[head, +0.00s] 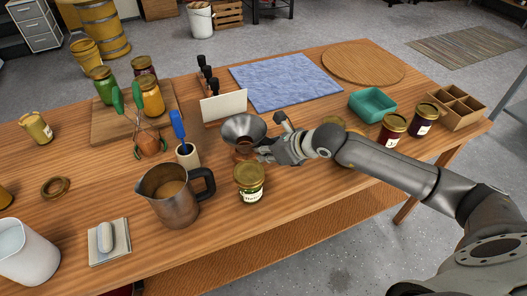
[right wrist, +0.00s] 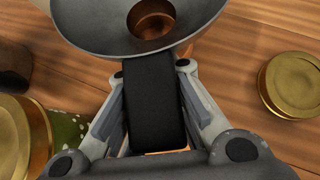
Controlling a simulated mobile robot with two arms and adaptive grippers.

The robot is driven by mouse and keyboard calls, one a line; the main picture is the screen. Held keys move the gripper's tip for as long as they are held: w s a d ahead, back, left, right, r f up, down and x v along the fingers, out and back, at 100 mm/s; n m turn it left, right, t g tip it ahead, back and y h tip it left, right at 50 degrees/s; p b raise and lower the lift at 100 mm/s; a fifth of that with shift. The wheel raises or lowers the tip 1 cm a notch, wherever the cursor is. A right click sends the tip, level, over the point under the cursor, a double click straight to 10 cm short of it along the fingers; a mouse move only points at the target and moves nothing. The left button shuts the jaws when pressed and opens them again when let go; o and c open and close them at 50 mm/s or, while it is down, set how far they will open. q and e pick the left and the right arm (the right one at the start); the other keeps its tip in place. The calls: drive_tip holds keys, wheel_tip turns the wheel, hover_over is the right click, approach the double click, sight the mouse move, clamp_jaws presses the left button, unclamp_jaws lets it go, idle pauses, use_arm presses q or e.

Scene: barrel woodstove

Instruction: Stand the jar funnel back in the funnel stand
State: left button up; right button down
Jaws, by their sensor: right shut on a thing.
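The jar funnel (head: 243,127) is a wide grey metal cone, mouth up, near the middle of the table in the head view. Its bowl (right wrist: 190,32) fills the top of the right wrist view, with a brown opening in it. My right gripper (head: 266,153) is shut on the funnel at its near right side, below the rim. A reddish-brown part (head: 244,147) shows under the cone; I cannot tell whether it is the neck or a stand. My left gripper is out of view.
A white card (head: 223,107) stands behind. A blue cloth (head: 285,80) lies farther back.

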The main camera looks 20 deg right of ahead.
drive_tip(key=shift+f+b, duration=1)
drive_tip(key=shift+f, duration=0.05)
drive_tip(key=shift+r, duration=0.25)
drive_tip(key=shift+r+p, duration=0.45)
drive_tip(key=shift+r, duration=0.2)
drive_tip(key=shift+a+r, duration=0.1)
drive_tip(key=shift+r, duration=0.05)
idle(0.8)
drive_tip(key=shift+b, duration=0.4)
drive_tip(key=shift+f+b, duration=0.65)
idle(0.5)
drive_tip(key=shift+f, duration=0.1)
drive_tip(key=shift+s+f+b, duration=0.15)
drive_tip(key=shift+f+b, duration=0.2)
drive_tip(key=shift+b, duration=0.05)
